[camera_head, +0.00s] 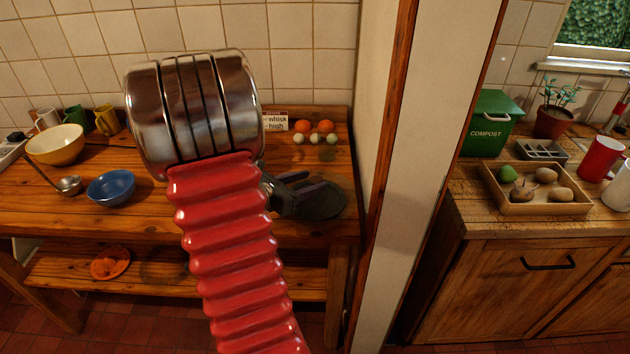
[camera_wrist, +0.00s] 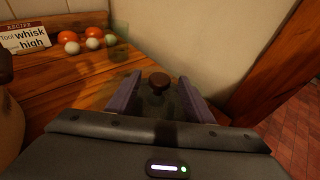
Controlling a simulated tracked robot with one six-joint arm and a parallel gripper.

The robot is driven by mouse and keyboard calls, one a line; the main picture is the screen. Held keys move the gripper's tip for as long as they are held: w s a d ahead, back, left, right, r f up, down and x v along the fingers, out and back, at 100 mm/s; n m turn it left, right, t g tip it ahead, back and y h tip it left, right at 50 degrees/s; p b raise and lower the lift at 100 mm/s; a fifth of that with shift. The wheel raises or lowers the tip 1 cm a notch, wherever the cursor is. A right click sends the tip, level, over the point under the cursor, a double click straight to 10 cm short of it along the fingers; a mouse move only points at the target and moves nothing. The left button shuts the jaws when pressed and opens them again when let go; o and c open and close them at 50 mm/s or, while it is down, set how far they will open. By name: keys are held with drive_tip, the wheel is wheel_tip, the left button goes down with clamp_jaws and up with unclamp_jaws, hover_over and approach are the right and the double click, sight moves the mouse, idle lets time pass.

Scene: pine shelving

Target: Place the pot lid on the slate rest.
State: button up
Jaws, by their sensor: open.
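The pot lid's dark brown knob (camera_wrist: 158,82) stands between my gripper's two open fingers (camera_wrist: 158,100) in the wrist view, with a gap on each side. In the head view my gripper (camera_head: 302,190) is over a dark round disc (camera_head: 328,207) at the right end of the wooden counter, near the wall post. The lid's body is dark and mostly hidden by my gripper. I cannot tell the lid and the slate rest apart in that dark disc, nor whether one lies on the other.
A recipe card (camera_head: 276,123) and several small orange and pale balls (camera_head: 316,132) stand behind the disc. A blue bowl (camera_head: 111,187), a ladle (camera_head: 68,184) and a yellow bowl (camera_head: 57,145) are at the left. The wall post (camera_head: 425,160) borders the counter at the right.

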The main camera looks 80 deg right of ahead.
drive_tip(key=v, duration=0.8)
drive_tip(key=shift+w+a+r, duration=0.1)
drive_tip(key=shift+w+a, duration=0.1)
drive_tip(key=shift+a, duration=0.05)
idle(0.6)
drive_tip(key=w+a+r+m+t+y, duration=0.3)
drive_tip(key=w+a+m+t+y, duration=0.1)
drive_tip(key=a, duration=1.1)
drive_tip(key=w+a+r+m+t+y, duration=0.3)
drive_tip(key=w+a+t+y, duration=0.1)
drive_tip(key=a, duration=1.1)
drive_tip(key=w+a+r+m+t+y, duration=0.3)
drive_tip(key=w+a+m+t+y, duration=0.1)
drive_tip(key=a, duration=1.2)
drive_tip(key=shift+w+m+t, duration=0.3)
drive_tip(key=shift+w+t, duration=0.35)
drive_tip(key=shift+t, duration=0.05)
